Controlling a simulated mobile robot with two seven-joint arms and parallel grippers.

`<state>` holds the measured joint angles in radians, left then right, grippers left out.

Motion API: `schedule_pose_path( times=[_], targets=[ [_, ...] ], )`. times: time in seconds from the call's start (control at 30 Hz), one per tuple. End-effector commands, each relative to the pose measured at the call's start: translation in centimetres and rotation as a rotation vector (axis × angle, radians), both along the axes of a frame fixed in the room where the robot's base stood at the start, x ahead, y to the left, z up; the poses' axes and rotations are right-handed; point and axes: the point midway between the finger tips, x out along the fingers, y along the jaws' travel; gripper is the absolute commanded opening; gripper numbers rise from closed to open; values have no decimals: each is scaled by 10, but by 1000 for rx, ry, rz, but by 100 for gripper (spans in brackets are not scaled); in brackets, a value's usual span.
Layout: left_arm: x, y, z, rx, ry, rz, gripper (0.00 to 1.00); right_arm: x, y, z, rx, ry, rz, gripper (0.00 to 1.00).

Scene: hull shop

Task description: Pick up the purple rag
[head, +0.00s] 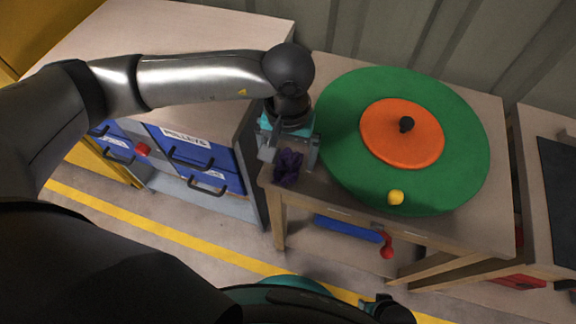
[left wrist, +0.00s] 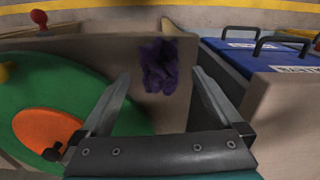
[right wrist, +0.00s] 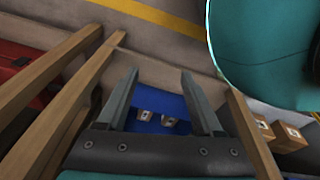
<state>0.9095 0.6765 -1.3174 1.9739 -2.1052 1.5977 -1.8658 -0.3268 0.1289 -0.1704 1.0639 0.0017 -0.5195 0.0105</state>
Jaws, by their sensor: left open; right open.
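The purple rag (head: 288,166) is a crumpled dark bundle at the front left corner of the wooden table (head: 330,205). In the left wrist view the rag (left wrist: 160,66) shows ahead, between the open fingers and a little beyond their tips. My left gripper (head: 286,158) is open and points down at the rag from above; I cannot tell whether a finger touches it. My right gripper (right wrist: 160,78) is open and empty, low by the table legs, facing a blue bin (right wrist: 158,118) with small boxes in it.
A large green disc (head: 350,170) with an orange disc (head: 385,147), a black knob (head: 406,124) and a yellow knob (head: 396,198) covers most of the table. A cabinet with blue drawers (head: 215,172) stands close on the left. A red handle (head: 387,246) hangs below the table front.

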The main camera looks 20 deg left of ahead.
Motion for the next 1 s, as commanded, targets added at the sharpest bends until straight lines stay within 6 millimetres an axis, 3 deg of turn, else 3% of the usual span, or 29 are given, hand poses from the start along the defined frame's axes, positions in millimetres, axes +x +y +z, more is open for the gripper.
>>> schedule_pose_path(
  times=[0.2, 0.57, 1.0],
  targets=[
    [-1, 1, -23, 0, 1, 1, 100, 10, 8, 6, 8, -3, 0, 68],
    [0, 1, -27, 0, 1, 0, 99, 12, 9, 9, 9, -1, 0, 68],
    [0, 1, -27, 0, 0, 0, 49, 12, 9, 9, 8, -2, 0, 68]
  ],
)
